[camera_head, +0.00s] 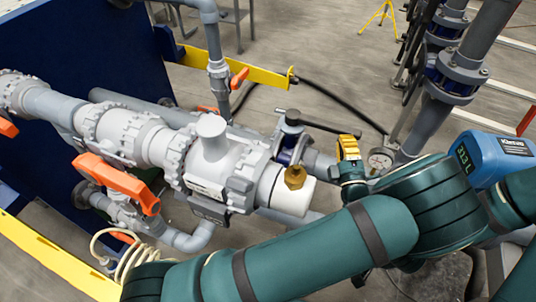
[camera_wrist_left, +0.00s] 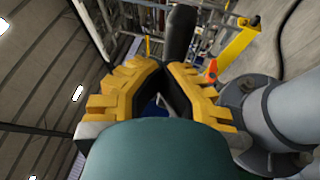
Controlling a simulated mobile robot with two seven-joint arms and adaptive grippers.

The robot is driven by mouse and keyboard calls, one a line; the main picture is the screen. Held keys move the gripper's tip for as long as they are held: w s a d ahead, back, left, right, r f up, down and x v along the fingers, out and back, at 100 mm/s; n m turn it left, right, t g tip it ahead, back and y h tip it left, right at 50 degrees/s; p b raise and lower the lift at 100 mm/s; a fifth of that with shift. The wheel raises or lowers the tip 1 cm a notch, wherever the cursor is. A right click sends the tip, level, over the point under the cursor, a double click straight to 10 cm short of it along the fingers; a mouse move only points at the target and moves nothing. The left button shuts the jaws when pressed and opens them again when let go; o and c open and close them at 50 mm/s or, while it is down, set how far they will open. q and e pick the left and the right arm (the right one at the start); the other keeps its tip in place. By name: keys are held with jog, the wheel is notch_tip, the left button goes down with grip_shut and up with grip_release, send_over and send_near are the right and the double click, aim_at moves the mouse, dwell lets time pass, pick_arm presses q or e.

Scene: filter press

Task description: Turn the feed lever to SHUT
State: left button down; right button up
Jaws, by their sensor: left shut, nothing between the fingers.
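A black lever (camera_head: 332,127) sits on top of a small valve (camera_head: 290,138) with a blue body, and extends to the right, nearly level. I cannot read a label that marks it as the feed lever. My left gripper (camera_head: 348,146) has yellow fingers and is at the free end of this lever. In the left wrist view the fingertips (camera_wrist_left: 166,66) meet, with nothing held, and the black lever (camera_wrist_left: 181,32) shows just past them. I cannot tell whether they touch it. My right gripper is not in view.
A large orange handle (camera_head: 115,180) and a smaller orange lever (camera_head: 239,77) sit on nearby pipework. A brass fitting (camera_head: 295,176), a pressure gauge (camera_head: 380,160) and a blue meter (camera_head: 495,158) are near my arm. Grey pipes crowd the left. Open floor lies behind.

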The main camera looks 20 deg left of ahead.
pick_arm(q)
jog(key=s+a, duration=0.6)
jog(key=a, duration=0.2)
jog(key=s+a, duration=0.5)
jog(key=a, duration=0.4)
jog(key=shift+s+a+f, duration=0.25)
jog(key=shift+s+f, duration=0.05)
jog(key=shift+s, duration=0.05)
dwell(1.2)
jog(key=c, duration=0.5)
grip_release()
jog(key=shift+c, duration=0.2)
